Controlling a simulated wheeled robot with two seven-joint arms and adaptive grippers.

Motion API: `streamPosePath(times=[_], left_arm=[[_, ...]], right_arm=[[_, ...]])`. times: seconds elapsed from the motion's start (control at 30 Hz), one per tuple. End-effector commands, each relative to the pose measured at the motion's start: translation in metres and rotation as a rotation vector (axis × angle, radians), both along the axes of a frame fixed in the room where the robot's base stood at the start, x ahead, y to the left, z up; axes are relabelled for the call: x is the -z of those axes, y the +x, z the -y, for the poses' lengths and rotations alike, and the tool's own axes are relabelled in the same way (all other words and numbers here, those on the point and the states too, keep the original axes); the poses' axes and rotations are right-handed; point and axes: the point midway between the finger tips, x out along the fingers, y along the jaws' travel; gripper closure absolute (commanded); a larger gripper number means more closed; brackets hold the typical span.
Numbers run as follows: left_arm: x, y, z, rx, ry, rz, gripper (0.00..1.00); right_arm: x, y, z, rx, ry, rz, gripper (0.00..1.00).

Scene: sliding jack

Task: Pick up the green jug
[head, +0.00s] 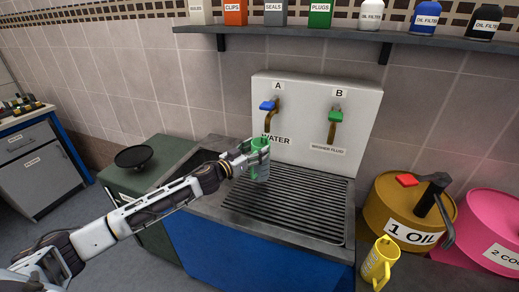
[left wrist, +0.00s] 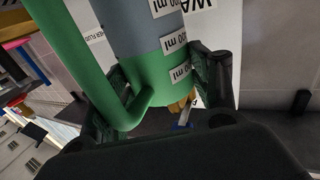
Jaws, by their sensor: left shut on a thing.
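The green jug (head: 262,143) is in my left gripper (head: 255,163), held upright in the air over the back left of the sink grate. In the left wrist view the jug (left wrist: 155,95) fills the middle, with volume labels, a grey-blue band and a green handle. The left gripper's fingers (left wrist: 165,90) close on either side of its body, and the handle is on the left there. Part of the jug is hidden behind the fingers in the head view. My right gripper is not in view.
The white panel with WATER tap A (head: 269,105) and WASHER FLUID tap B (head: 336,114) stands just behind. The grated sink (head: 290,208) is below. At right are a yellow jug (head: 379,262), an oil drum (head: 383,210) and a pink drum (head: 484,213). A shelf (head: 330,36) runs above.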

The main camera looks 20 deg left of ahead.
Motion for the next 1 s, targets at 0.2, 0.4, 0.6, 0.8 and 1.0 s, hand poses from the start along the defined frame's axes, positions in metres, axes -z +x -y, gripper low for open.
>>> streamPosePath(times=[0.2,0.4,0.6,0.8,1.0], left_arm=[[0.0,-0.018,-0.008,0.0,0.0,0.001,1.0],[0.0,-0.032,-0.014,0.001,0.0,0.001,1.0],[0.0,-0.045,-0.02,0.001,0.0,0.001,1.0],[-0.001,-0.058,-0.026,0.001,0.001,0.002,1.0],[-0.001,-0.069,-0.031,0.0,0.0,0.002,1.0]], right_arm=[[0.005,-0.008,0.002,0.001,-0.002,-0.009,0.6],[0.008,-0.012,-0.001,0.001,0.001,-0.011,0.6],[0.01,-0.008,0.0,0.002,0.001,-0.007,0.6],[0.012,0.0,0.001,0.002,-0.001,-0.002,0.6],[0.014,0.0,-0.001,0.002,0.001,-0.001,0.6]])
